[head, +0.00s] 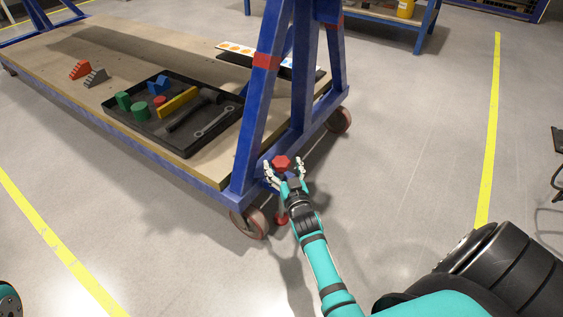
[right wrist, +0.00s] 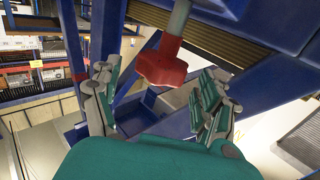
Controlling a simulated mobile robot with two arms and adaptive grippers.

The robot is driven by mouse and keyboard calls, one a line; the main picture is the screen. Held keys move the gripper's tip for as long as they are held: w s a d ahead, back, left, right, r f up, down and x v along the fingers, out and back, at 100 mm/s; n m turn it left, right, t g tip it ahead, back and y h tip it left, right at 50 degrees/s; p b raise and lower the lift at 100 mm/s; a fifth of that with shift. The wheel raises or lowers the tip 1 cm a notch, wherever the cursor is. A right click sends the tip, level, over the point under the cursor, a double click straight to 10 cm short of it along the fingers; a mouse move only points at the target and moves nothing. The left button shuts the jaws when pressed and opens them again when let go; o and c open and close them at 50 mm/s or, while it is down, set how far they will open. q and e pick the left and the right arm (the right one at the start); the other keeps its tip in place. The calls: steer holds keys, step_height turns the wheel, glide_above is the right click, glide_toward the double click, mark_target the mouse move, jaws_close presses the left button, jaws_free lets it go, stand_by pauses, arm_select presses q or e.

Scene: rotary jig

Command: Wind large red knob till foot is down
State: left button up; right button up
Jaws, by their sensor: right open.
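The large red knob (head: 281,162) sits at the near corner of the blue wheeled frame. In the right wrist view the knob (right wrist: 162,64) is lobed and hangs on a grey rod. My left gripper is out of view.
A caster wheel (head: 249,223) stands just left of the foot, and another (head: 338,120) is further back. A black tray (head: 150,128) with tools and blocks lies on the wooden deck (head: 50,60).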

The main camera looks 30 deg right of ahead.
steer(key=v, duration=0.9)
steer(key=shift+s, duration=0.35)
steer(key=shift+a+r, duration=0.1)
